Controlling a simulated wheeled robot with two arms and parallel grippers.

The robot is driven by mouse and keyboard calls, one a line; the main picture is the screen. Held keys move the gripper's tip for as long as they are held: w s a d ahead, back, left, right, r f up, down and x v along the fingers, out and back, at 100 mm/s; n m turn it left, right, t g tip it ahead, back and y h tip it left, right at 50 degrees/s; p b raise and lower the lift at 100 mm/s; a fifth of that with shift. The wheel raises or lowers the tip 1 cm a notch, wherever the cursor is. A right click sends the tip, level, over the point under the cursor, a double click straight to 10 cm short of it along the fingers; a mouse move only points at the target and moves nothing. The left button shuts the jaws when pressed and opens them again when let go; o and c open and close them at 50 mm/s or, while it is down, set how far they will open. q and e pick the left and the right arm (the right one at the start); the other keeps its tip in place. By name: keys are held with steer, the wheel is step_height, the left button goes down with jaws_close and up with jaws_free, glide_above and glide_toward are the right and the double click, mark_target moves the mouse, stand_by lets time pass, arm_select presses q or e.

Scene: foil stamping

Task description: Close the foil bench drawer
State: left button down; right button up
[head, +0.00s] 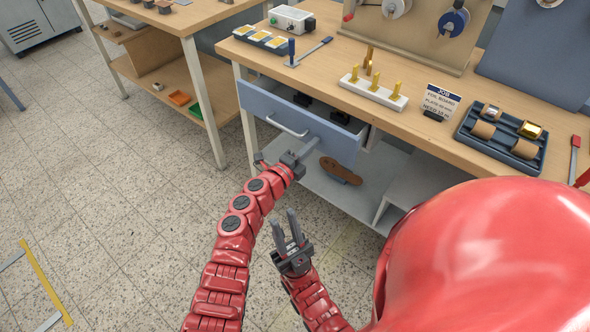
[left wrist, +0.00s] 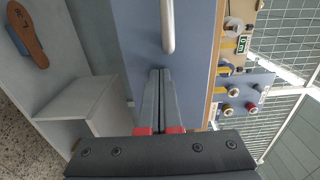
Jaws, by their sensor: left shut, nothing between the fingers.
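The foil bench drawer has a blue front (head: 338,141) and is pulled out part way under the bench top. Its inside shows dark items. Its light bar handle (head: 286,127) is on the front, and it also shows in the left wrist view (left wrist: 167,28). My left gripper (head: 315,143) is shut and empty, its fingers pointing at the drawer front beside the handle. In the left wrist view the closed fingertips (left wrist: 158,72) lie over the blue front (left wrist: 140,40); I cannot tell whether they touch. My right gripper (head: 283,219) is open and empty, lower and nearer, away from the drawer.
The wooden bench top (head: 325,75) carries a white block with brass pegs (head: 372,92), a dark tray of rolls (head: 500,138) and a sign (head: 440,101). A brown sole-shaped piece (head: 340,171) lies on the lower shelf. Floor left of the drawer is clear.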

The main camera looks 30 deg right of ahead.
arm_select(q)
steer(key=b+x, duration=0.8)
steer(key=shift+f, duration=0.25)
steer(key=shift+w+d+r, duration=0.1)
steer(key=shift+d+r, duration=0.05)
steer(key=shift+r+b, duration=0.2)
steer(key=shift+b, duration=0.15)
